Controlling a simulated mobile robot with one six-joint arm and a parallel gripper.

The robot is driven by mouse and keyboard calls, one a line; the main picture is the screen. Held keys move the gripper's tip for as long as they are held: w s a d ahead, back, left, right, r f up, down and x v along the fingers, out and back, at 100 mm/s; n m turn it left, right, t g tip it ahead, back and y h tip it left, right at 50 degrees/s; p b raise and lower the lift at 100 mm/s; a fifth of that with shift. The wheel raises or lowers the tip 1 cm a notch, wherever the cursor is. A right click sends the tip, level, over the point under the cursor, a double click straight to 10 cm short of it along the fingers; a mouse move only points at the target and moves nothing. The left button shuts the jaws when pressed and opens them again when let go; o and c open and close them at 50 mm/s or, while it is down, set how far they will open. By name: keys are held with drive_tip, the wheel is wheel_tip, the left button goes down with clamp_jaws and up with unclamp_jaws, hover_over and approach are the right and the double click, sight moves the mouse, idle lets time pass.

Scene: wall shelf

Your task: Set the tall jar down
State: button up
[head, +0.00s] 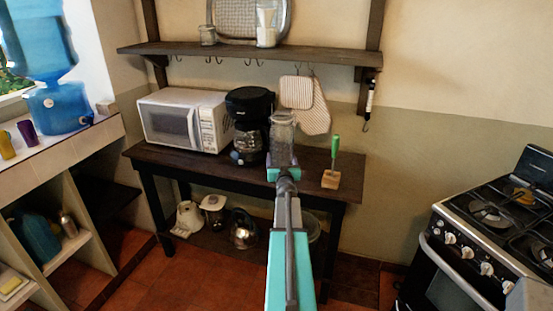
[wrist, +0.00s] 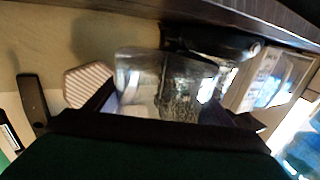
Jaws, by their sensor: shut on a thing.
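The tall jar (head: 283,138) is clear glass and looks upright in the head view, in front of the dark table with the coffee maker behind its left side. My gripper (head: 283,172) is shut on its lower part. In the wrist view the jar (wrist: 170,82) fills the space between the fingers of my gripper (wrist: 175,112). I cannot tell whether its base touches the table (head: 325,160); the gripper hides that part.
A black coffee maker (head: 249,125) and a white microwave (head: 186,120) stand left of the jar. A green-handled brush (head: 333,165) stands to its right. The wall shelf (head: 240,50) above holds a jar with white contents (head: 267,25) and a small jar (head: 208,36). Mitts (head: 310,105) hang behind.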

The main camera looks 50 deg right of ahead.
drive_tip(key=shift+s+d+p, duration=0.15)
drive_tip(key=shift+d+p, duration=0.5)
drive_tip(key=shift+d, duration=1.2)
drive_tip(key=shift+f, duration=0.1)
drive_tip(key=shift+f+p, duration=0.35)
drive_tip(key=shift+f, duration=1.3)
drive_tip(key=shift+f, duration=0.1)
drive_tip(key=o, duration=2.1)
drive_tip(key=shift+f, duration=0.15)
drive_tip(key=shift+a, duration=0.1)
drive_tip(key=shift+s, duration=0.1)
drive_tip(key=shift+b+v, duration=1.4)
drive_tip(key=shift+v, duration=4.55)
